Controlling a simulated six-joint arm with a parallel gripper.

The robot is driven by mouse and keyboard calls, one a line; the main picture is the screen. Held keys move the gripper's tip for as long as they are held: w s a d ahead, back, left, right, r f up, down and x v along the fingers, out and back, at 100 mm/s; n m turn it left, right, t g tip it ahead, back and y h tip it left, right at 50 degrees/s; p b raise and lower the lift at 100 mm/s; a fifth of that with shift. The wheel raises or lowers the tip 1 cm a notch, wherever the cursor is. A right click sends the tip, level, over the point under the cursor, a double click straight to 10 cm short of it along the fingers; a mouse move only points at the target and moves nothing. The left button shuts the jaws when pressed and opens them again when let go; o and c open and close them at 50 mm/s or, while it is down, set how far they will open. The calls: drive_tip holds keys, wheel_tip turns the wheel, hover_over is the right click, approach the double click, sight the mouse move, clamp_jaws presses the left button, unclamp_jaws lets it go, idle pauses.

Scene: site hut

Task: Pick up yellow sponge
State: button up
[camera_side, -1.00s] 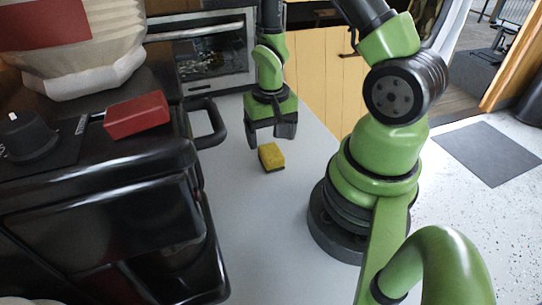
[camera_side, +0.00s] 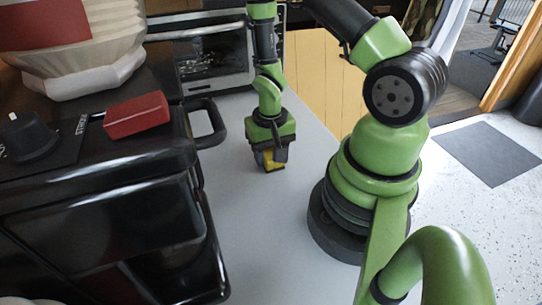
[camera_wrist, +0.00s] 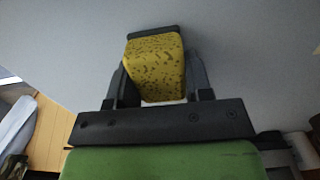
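The yellow sponge (camera_side: 268,159), with a dark layer on one face, is at the grey worktop, between the fingers of my gripper (camera_side: 271,163). In the wrist view the speckled sponge (camera_wrist: 156,68) fills the space between the two dark fingers of my gripper (camera_wrist: 157,75), which appear to touch it on both sides. The gripper is shut on it. The fingers partly hide the sponge in the side view. I cannot tell whether it is clear of the surface.
A toaster oven (camera_side: 212,62) stands behind. The grey worktop (camera_side: 262,235) is clear in front of the sponge.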

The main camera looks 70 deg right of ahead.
drive_tip(key=shift+r, duration=0.1)
drive_tip(key=shift+c, duration=0.4)
drive_tip(key=r, duration=0.9)
drive_tip(key=shift+w+a+r, duration=0.1)
drive_tip(key=shift+w+r, duration=0.15)
drive_tip(key=shift+r, duration=0.1)
drive_tip(key=w+a+r+n, duration=0.6)
drive_tip(key=a+r+n, duration=0.2)
drive_tip(key=n, duration=0.1)
drive_tip(key=m, duration=0.9)
hover_over(271, 150)
wheel_tip(271, 150, down, 8)
drive_tip(key=shift+w+a+r, duration=0.1)
drive_tip(key=shift+w+r, duration=0.05)
wheel_tip(271, 150, down, 5)
drive_tip(key=shift+f, duration=2.45)
